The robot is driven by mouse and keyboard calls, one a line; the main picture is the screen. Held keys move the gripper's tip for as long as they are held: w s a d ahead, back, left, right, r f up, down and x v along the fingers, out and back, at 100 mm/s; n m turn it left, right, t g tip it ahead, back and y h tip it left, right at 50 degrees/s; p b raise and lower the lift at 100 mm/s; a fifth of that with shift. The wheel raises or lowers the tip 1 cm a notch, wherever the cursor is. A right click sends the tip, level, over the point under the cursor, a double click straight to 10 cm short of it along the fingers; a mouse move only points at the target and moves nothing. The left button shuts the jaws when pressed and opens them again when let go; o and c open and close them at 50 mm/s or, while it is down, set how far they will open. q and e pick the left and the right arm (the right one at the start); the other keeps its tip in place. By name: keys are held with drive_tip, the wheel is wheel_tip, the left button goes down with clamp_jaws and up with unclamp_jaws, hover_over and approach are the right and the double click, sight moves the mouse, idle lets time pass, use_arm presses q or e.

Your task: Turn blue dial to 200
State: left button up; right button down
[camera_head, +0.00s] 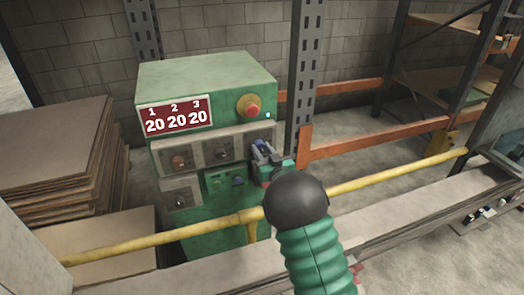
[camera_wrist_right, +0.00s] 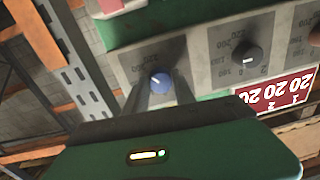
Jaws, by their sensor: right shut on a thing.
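The blue dial (camera_wrist_right: 160,79) sits on a grey panel of the green machine (camera_head: 205,76). In the wrist view, which is upside down, its small white mark shows, but the scale numbers around it are too blurred to read surely. My right gripper (camera_wrist_right: 160,92) has one finger on each side of the dial and is shut on it. In the head view my right gripper (camera_head: 264,151) reaches the panel's right end and largely covers the dial. The red display (camera_head: 175,116) reads 20 under each of 1, 2 and 3. My left gripper is not in view.
A black dial (camera_wrist_right: 247,58) is beside the blue one. A red button (camera_head: 248,106) is above the panel. A yellow rail (camera_head: 180,233) crosses in front of the machine. Stacked boards (camera_head: 55,150) stand left, and an orange-beamed rack (camera_head: 345,145) stands right.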

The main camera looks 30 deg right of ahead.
drive_tip(key=shift+f+n+b, duration=0.15)
drive_tip(key=shift+n+b, duration=0.4)
drive_tip(key=shift+n, duration=0.85)
drive_tip(key=c, duration=1)
unclamp_jaws()
drive_tip(key=shift+c, duration=0.2)
drive_tip(key=shift+s, duration=0.1)
drive_tip(key=s+a, duration=0.3)
drive_tip(key=s, duration=1.3)
drive_tip(key=shift+s+r+b, duration=0.15)
drive_tip(key=shift+r+b, duration=0.05)
drive_tip(key=shift+b, duration=0.15)
